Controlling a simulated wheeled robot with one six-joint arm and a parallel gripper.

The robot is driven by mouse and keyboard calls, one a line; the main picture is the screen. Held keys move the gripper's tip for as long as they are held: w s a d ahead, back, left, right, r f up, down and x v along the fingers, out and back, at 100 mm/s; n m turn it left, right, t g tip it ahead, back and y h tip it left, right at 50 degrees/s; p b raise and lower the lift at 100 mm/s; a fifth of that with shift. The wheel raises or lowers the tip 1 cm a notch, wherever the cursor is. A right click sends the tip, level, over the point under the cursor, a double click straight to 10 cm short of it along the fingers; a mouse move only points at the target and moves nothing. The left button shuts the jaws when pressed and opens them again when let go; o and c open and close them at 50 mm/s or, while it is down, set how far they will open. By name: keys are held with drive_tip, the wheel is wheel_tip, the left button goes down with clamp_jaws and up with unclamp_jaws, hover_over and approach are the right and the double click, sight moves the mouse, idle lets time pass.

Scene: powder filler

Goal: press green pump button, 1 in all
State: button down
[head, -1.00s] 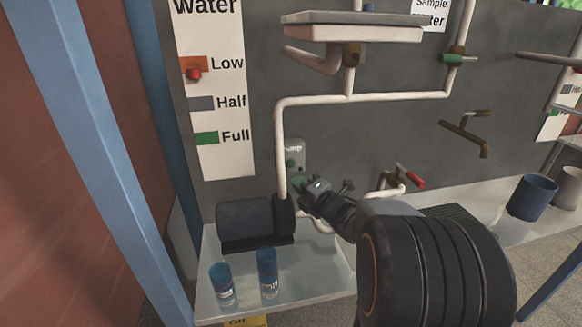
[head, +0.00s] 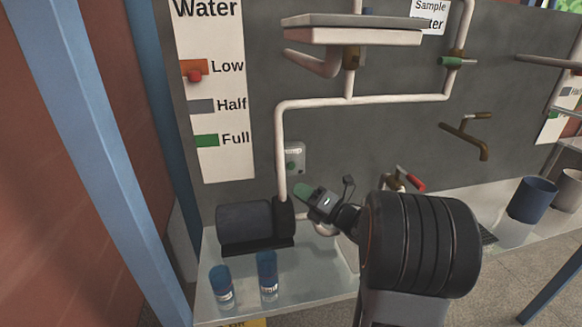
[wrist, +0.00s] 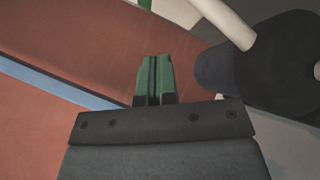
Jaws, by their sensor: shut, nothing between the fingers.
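The green pump button (head: 290,165) sits on a small pale box (head: 296,154) on the grey wall panel, just right of the white vertical pipe. My gripper (head: 301,190) is just below and slightly right of the box in the head view, its green fingertips pointing up and left. A gap shows between the fingertips and the button in that view; the depth between them is hard to tell. In the wrist view the green fingers (wrist: 154,78) are together, with nothing between them.
The dark pump motor (head: 250,222) lies on the shelf (head: 320,285) left of my gripper; its dark end also shows in the wrist view (wrist: 255,65). Two blue-capped bottles (head: 222,287) (head: 267,275) stand in front. The white pipe (head: 281,150) and a red-handled valve (head: 410,178) are close by.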

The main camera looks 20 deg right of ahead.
sight(291, 166)
drive_tip(key=w+d, duration=0.1)
drive_tip(key=w, duration=0.7)
drive_tip(key=shift+d, duration=0.3)
drive_tip(key=shift+w+f+b, duration=0.1)
drive_tip(key=shift+w+b, duration=0.15)
drive_tip(key=shift+b, duration=0.15)
idle(1.8)
drive_tip(key=shift+w+d+b, duration=0.15)
drive_tip(key=shift+w+b, duration=0.35)
drive_tip(key=shift+b, duration=0.05)
idle(0.8)
drive_tip(key=shift+s, duration=0.15)
drive_tip(key=shift+s+b, duration=0.65)
drive_tip(key=shift+b, duration=0.15)
drive_tip(key=shift+s, duration=0.1)
